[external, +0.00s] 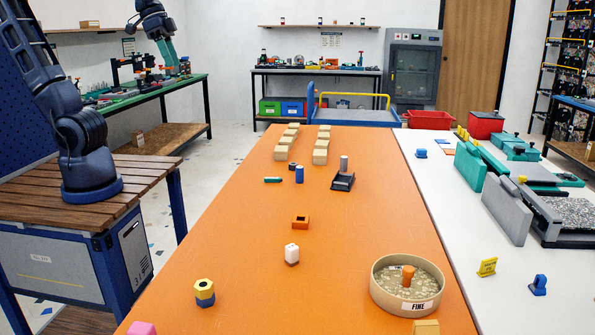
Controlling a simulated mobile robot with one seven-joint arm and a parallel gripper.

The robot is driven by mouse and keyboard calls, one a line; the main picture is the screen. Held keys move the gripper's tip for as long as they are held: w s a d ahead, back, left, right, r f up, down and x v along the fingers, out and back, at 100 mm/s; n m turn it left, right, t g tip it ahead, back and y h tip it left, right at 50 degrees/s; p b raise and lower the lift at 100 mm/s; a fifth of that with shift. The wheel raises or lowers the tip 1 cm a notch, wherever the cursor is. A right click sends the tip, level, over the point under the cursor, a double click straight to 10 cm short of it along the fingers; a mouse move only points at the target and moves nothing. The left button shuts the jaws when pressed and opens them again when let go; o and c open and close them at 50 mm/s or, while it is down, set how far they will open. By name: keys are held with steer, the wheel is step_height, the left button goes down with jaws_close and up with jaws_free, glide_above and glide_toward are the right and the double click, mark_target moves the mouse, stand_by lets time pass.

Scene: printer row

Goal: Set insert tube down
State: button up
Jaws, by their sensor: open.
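No piece is marked as the insert tube, and I cannot tell which one it is. Tube-like pieces on the orange table (235,260) are a grey cylinder (344,163) upright at a black holder (342,182), a blue cylinder (299,174) standing to its left, and a small dark green one (272,180) lying down. My arm rises out of the picture at the left. My gripper (172,62) appears as a teal end at upper left, over the view of the back bench, away from these pieces. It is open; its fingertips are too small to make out.
A round tray marked FINE (412,304) holds granules and an orange piece (408,273). Beige blocks (320,152) line the far end. The table's left-middle is clear.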

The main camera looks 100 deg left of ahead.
steer(key=s+d+f+m, duration=0.2)
steer(key=s+f, duration=0.2)
steer(key=s, duration=0.5)
steer(key=shift+s+d+f+t, duration=0.15)
steer(key=shift+s+f+t, duration=0.1)
steer(key=shift+s+t, duration=0.05)
stand_by(0.7)
